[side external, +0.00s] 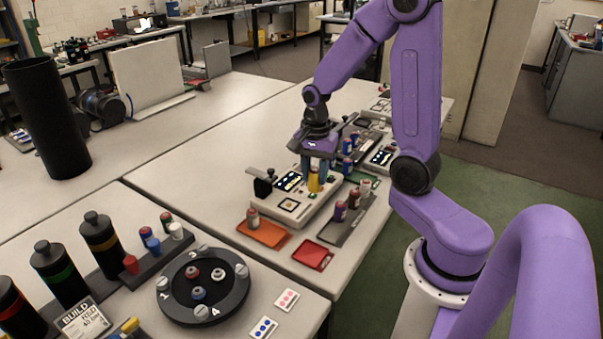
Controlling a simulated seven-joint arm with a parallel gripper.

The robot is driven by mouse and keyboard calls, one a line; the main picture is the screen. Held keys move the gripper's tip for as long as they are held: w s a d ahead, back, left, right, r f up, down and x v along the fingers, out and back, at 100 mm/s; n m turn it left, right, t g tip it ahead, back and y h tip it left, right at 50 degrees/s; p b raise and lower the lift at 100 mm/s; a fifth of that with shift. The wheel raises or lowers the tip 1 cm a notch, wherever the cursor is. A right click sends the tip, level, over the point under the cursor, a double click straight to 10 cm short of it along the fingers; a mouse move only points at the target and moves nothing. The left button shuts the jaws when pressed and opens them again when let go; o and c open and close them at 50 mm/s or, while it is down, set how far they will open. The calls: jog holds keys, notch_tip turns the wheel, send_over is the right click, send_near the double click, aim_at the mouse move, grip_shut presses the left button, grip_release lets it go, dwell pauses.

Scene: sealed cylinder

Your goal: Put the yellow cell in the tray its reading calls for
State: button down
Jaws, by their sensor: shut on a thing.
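The yellow cell (314,183) is upright between the fingers of my gripper (319,172), which is shut on it. The cell is over the right part of a pale tester box (317,208) with a small dark display (290,181). I cannot tell whether the cell's lower end touches the box. The display's reading is too small to make out. A red tray (313,256) looks empty.
A round black numbered dial (205,310), black bottles (101,240) and a rack of small cells (150,262) are at the front left.

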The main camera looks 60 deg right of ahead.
jog(key=s+d+f+m, duration=0.1)
jog(key=s+d+m, duration=0.5)
jog(key=d, duration=0.4)
jog(key=s+d+f+m, duration=0.1)
jog(key=s+d+m, duration=0.3)
jog(key=d+m, duration=0.5)
jog(key=shift+n, duration=0.8)
jog(key=w+d+f, duration=0.2)
jog(key=d+f, duration=0.1)
jog(key=d, duration=0.1)
jog(key=w+d+f, duration=0.3)
jog(key=d, duration=0.1)
jog(key=w+d+f, duration=0.3)
jog(key=d, duration=0.1)
jog(key=shift+w+f, duration=0.1)
jog(key=shift+w+d+f, duration=0.15)
jog(key=shift+f, duration=1.65)
jog(key=shift+f, duration=0.15)
